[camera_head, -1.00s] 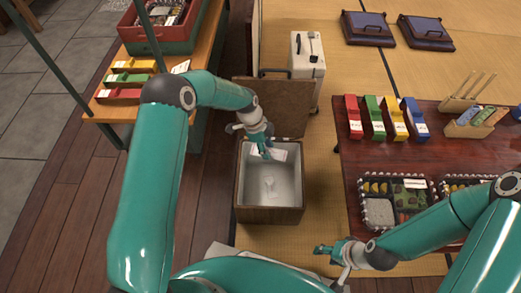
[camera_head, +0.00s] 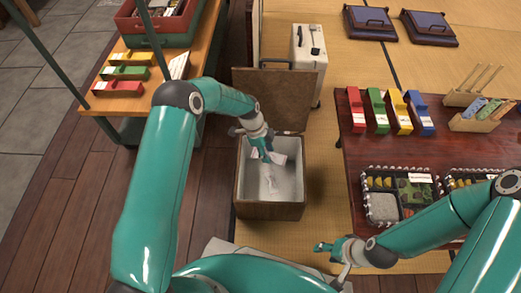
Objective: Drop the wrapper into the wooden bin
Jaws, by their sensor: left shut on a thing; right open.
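The wooden bin (camera_head: 268,211) stands open in the middle of the head view, with pale inner walls and its wooden lid (camera_head: 274,98) raised at the back. My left gripper (camera_head: 265,156) is over the back part of the bin's opening. It is shut on a small white wrapper (camera_head: 279,159), which shows just beside the fingers. Another crumpled whitish piece (camera_head: 272,182) shows lower inside the bin. The fingers partly hide the wrapper. My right gripper (camera_head: 328,248) is open and empty, right of and in front of the bin.
A dark red table (camera_head: 351,160) on the right holds bento boxes (camera_head: 400,194) and coloured holders. A white case (camera_head: 308,62) stands behind the lid. A wooden bench (camera_head: 128,104) with coloured trays is at the left. Tatami shows between bin and table.

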